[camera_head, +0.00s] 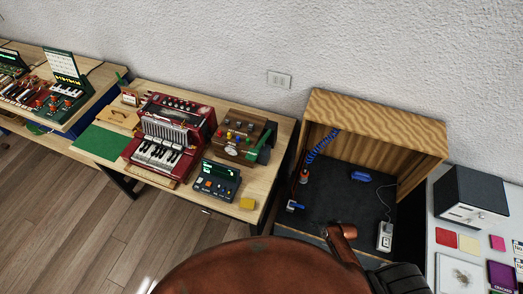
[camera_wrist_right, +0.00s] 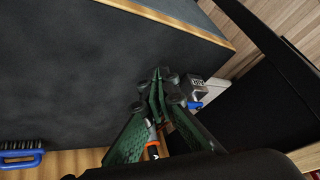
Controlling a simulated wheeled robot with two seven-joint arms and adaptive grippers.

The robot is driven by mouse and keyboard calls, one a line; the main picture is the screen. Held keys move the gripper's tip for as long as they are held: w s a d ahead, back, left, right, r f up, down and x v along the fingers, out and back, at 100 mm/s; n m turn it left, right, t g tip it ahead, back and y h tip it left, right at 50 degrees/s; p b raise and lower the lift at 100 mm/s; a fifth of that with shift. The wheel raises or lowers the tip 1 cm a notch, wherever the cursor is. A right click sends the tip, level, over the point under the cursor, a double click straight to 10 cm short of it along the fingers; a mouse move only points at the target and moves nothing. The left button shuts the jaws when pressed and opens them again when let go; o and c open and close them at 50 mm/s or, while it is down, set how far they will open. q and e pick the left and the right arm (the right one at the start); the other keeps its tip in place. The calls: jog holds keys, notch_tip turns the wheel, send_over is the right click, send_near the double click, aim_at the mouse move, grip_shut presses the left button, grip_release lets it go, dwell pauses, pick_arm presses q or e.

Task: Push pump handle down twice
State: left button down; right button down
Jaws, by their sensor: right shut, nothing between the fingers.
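My right gripper (camera_wrist_right: 160,95) shows in the right wrist view. Its green fingers are closed together, with nothing seen between the tips. It is over the dark floor of the wooden box, and I cannot tell if it touches anything. A grey block (camera_wrist_right: 190,85) with a blue part (camera_wrist_right: 195,105) shows beside the fingertips. An orange and grey piece (camera_wrist_right: 152,142) shows partly behind the fingers. I cannot tell which part is the pump handle. In the head view, a small orange-red object (camera_head: 304,176) stands near a blue coiled hose (camera_head: 321,146). My left gripper is not seen.
The wooden box (camera_head: 425,132) has high walls. Inside are a blue brush (camera_head: 360,176), a blue clamp-like item (camera_head: 293,206) and a grey device (camera_head: 385,236) with a cable. A table with a red accordion-like instrument (camera_head: 170,130) stands left. A white table (camera_head: 440,215) stands right.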

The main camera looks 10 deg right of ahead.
jog(key=w+a+r+n+t+y+p, duration=0.1)
jog(key=w+a+r+y, duration=0.1)
jog(key=w+r, duration=0.45)
jog(key=w+a+r+n+t+y, duration=0.1)
jog(key=w+a+r, duration=0.15)
jog(key=r, duration=0.75)
jog(key=w+a+r+n+t+y+p, duration=0.1)
jog(key=w+r+n+y, duration=0.1)
jog(key=w+r, duration=0.55)
jog(key=s+a+r+n+y, duration=0.1)
jog(key=a+r, duration=0.4)
jog(key=r, duration=0.7)
jog(key=a+r+n+y+p, duration=0.1)
jog(key=a+r+n+y, duration=0.3)
jog(key=r, duration=0.9)
jog(key=shift+s+a+n+g, duration=0.35)
jog(key=shift+a+n, duration=0.15)
jog(key=shift+a, duration=0.2)
jog(key=w+a+f+p, duration=0.4)
jog(key=w+a+f, duration=0.1)
jog(key=a, duration=0.3)
jog(key=shift+w+f, duration=0.25)
jog(key=shift+f, duration=0.5)
